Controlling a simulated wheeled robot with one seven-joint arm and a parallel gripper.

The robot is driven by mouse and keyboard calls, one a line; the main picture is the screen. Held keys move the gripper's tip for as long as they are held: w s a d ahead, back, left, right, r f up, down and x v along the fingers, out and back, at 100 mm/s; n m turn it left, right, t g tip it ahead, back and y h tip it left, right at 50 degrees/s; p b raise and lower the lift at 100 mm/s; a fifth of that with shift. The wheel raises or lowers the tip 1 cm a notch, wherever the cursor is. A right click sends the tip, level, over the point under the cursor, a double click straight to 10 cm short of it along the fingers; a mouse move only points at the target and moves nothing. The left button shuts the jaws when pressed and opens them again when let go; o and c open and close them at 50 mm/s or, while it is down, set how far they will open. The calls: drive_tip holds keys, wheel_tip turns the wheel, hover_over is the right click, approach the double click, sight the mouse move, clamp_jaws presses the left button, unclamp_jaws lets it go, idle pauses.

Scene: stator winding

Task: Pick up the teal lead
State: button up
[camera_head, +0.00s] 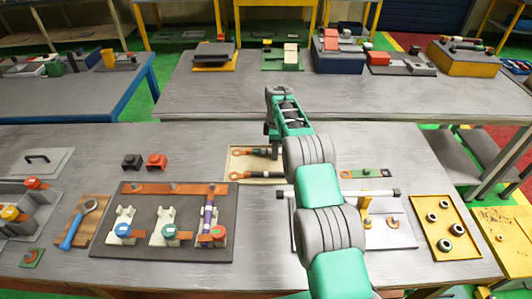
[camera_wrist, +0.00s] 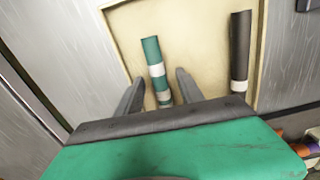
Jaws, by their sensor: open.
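The teal lead (camera_wrist: 151,52) has white bands and lies in a shallow beige tray (camera_wrist: 195,22) in the wrist view. My gripper (camera_wrist: 160,77) is open, with one finger on each side of the lead and a gap to both. The lead's lower end is hidden behind my gripper body. A black lead (camera_wrist: 240,45) with a white band lies to the right in the same tray. In the head view the tray (camera_head: 235,164) is partly hidden by my arm, and my gripper (camera_head: 271,143) is over its right part.
Left of the tray is a dark board (camera_head: 137,243) with several terminals and a copper bar. A black block (camera_head: 132,161) and a red block (camera_head: 156,161) stand behind it. A yellow tray (camera_head: 425,216) with rings lies at the right.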

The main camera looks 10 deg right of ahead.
drive_tip(key=shift+c, duration=0.2)
clamp_jaws()
idle(0.4)
